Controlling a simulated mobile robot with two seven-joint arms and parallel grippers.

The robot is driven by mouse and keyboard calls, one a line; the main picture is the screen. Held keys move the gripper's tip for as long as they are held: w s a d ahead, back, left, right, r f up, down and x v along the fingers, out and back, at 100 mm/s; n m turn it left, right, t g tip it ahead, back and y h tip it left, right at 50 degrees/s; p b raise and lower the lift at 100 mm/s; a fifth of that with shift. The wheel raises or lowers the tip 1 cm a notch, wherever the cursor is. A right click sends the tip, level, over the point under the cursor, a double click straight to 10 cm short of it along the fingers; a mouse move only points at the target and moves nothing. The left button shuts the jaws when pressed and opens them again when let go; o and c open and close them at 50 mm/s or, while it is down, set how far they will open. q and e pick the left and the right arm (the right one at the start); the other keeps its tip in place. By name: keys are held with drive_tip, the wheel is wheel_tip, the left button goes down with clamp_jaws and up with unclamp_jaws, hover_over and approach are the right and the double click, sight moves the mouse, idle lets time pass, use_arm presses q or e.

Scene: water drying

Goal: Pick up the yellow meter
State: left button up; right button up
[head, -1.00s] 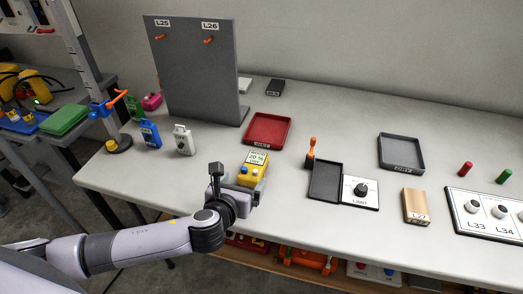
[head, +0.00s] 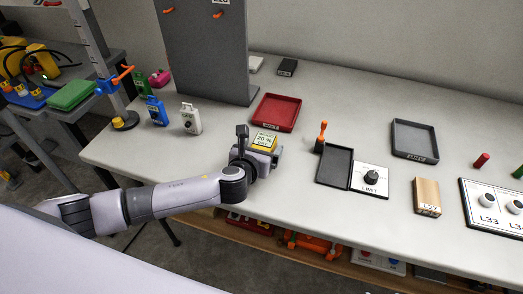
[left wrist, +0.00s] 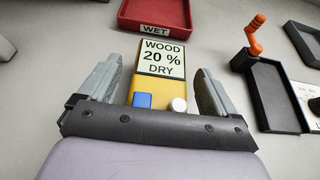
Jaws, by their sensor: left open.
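The yellow meter (head: 264,140) lies on the white table, in front of the red tray (head: 277,112). In the left wrist view the meter (left wrist: 158,92) shows a label reading "WOOD 20 % DRY", a blue button and a white knob. My left gripper (head: 258,152) is at the meter's near end. In the left wrist view my left gripper (left wrist: 155,98) is open, with one finger on each side of the meter and a gap visible at both sides. The meter's lower end is partly hidden by the gripper body. My right gripper is not in view.
The red tray's label reads "WET" in the left wrist view (left wrist: 155,29). To the right are a black tray with an orange-handled part (head: 322,132), a dial plate (head: 369,180) and a tan block (head: 427,196). Blue (head: 156,111) and white (head: 191,119) tags stand left, before a grey panel (head: 207,50).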

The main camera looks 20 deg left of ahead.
sight(261, 146)
use_arm(q)
drive_tip(key=shift+w+f, duration=0.15)
drive_tip(key=shift+w, duration=0.1)
drive_tip(key=c, duration=1.4)
drive_tip(key=shift+o, duration=0.2)
wheel_tip(261, 146, up, 20)
drive_tip(key=p, duration=0.3)
drive_tip(key=shift+p, duration=0.3)
